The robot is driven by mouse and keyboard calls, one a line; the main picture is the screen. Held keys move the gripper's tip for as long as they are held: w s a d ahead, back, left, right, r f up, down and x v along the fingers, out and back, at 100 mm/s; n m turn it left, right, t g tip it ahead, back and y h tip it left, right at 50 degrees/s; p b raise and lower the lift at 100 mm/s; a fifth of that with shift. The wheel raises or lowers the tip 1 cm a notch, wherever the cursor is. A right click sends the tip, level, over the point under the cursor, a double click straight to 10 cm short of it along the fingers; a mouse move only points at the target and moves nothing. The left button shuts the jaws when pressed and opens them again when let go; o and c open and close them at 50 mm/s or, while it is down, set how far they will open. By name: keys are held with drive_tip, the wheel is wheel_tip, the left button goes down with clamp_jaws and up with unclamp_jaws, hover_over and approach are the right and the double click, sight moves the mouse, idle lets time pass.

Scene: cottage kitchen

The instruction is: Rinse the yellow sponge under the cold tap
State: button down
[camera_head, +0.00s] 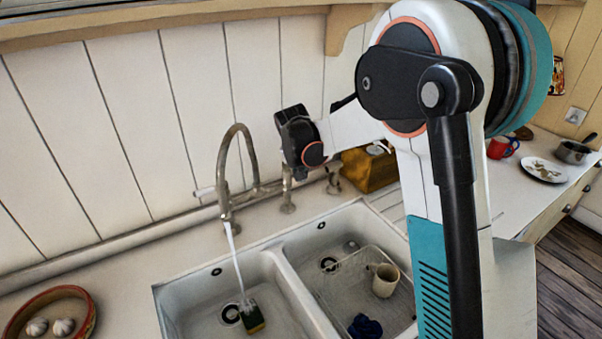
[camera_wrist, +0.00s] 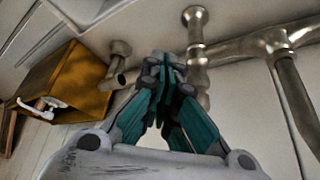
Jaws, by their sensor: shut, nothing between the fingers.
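The yellow sponge (camera_head: 252,317), with a dark green side, lies in the left basin (camera_head: 177,305) beside the drain. Water (camera_head: 237,262) runs from the curved metal tap (camera_head: 224,190) onto or right beside it. My gripper (camera_wrist: 166,68) is shut and empty, with its fingertips close to the metal tap fittings (camera_wrist: 197,55); I cannot tell whether they touch. In the head view, my wrist is right of the spout, above the tap fittings (camera_head: 287,196), and my fingers are mostly hidden. The sponge is not in the wrist view.
The right basin holds a wire rack, a beige mug (camera_head: 385,281) and a dark blue cloth-like item (camera_head: 365,327). A yellow-brown box (camera_head: 366,172) stands behind my arm. A bowl (camera_head: 84,296) stands at left; a red mug (camera_head: 499,148) and plate (camera_head: 544,170) are at right.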

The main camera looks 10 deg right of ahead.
drive_tip(key=shift+w+d+n+y+b, duration=0.2)
drive_tip(key=shift+w+d+n+y, duration=0.35)
drive_tip(key=shift+w+d+n, duration=0.4)
drive_tip(key=shift+w+d+n+y+b, duration=0.15)
drive_tip(key=shift+w+d+n+y, duration=0.45)
drive_tip(key=shift+w+n, duration=0.65)
drive_tip(key=shift+s+d, duration=0.1)
drive_tip(key=shift+s, duration=0.1)
